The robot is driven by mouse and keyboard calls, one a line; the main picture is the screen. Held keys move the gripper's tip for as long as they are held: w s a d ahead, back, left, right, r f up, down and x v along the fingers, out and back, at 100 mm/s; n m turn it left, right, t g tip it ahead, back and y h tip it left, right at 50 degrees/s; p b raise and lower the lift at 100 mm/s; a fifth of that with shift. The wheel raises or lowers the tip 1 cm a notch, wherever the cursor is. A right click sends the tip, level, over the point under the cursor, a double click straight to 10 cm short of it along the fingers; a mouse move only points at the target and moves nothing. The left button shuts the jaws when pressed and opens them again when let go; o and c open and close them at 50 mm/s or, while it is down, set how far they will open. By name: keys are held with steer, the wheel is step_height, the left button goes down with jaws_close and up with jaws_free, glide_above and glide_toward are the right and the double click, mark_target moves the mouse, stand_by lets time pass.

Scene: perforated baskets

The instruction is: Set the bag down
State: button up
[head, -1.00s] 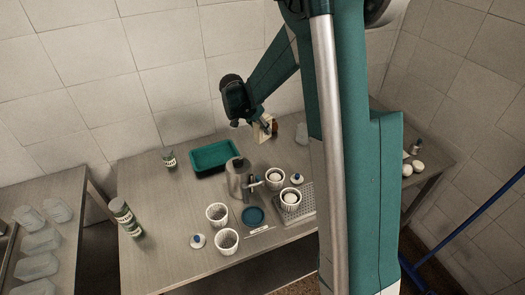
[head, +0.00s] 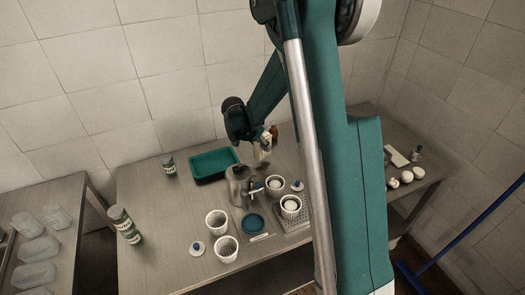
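My gripper (head: 262,156) is over the back middle of the steel table, just right of the teal tray. It is small and dark in this view. A pale cream item (head: 265,142), which may be the bag, shows right at the gripper. I cannot tell whether it is held, nor whether it touches the table. The fingers are too small and partly hidden to show whether they are open or shut.
The teal tray (head: 214,164), a metal jug (head: 238,184), white perforated baskets (head: 226,248) and a brown bottle (head: 274,131) stand on the steel table (head: 165,225). The table's left middle is clear. Translucent containers (head: 40,249) occupy the left table.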

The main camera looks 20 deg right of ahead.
mark_target(257, 143)
steer(key=shift+f, duration=1.75)
steer(key=shift+f, duration=0.2)
steer(key=o, duration=1.2)
steer(key=shift+r, duration=0.25)
steer(key=shift+v, duration=5.95)
steer(key=shift+s+r, duration=0.1)
